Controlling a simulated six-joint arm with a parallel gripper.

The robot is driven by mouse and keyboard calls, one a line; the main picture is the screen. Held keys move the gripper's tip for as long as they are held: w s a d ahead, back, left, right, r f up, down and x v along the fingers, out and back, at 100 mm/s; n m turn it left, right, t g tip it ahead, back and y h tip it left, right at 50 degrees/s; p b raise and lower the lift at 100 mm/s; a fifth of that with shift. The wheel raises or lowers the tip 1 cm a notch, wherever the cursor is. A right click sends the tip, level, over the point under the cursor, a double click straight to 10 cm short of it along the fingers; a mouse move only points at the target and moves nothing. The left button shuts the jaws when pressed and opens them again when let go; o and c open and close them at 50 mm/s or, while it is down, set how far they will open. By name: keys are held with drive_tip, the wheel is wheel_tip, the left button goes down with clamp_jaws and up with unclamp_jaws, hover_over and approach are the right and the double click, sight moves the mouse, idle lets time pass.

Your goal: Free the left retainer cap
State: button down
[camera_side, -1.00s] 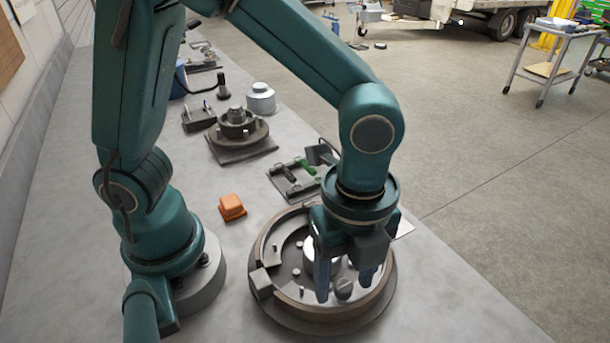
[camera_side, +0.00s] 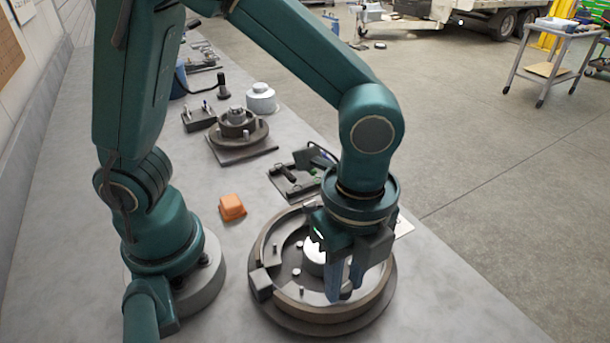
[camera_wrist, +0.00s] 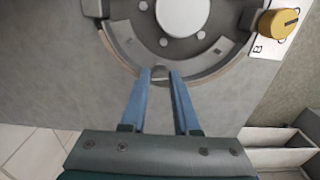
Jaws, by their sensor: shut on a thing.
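A round brake-drum assembly (camera_side: 262,300) with a brown outer ring lies on the bench under my gripper (camera_side: 346,290). My gripper points down at the near part of the ring, its two blue fingers close together. In the wrist view my gripper (camera_wrist: 160,78) is shut on a small dark grey cap (camera_wrist: 160,71) at the ring's inner edge. It looks like a retainer cap, still at the assembly. In the side view the fingers mostly hide it. The bright central hub (camera_wrist: 183,16) and several small studs show beyond it.
An orange block (camera_side: 232,207) lies left of the assembly. A dark tray of parts (camera_side: 290,186), a second hub on a plate (camera_side: 238,130) and a silver cylinder (camera_side: 261,97) stand behind. The wrist view shows a yellow knob (camera_wrist: 278,24) on a white panel at right.

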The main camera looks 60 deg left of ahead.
drive_tip(key=n, duration=0.4)
drive_tip(key=shift+n, duration=0.3)
drive_tip(key=n, duration=0.3)
drive_tip(key=shift+n, duration=0.3)
drive_tip(key=n, duration=0.3)
drive_tip(key=shift+n, duration=2.2)
drive_tip(key=c, duration=0.6)
unclamp_jaws()
drive_tip(key=shift+c, duration=0.2)
drive_tip(key=shift+r, duration=0.1)
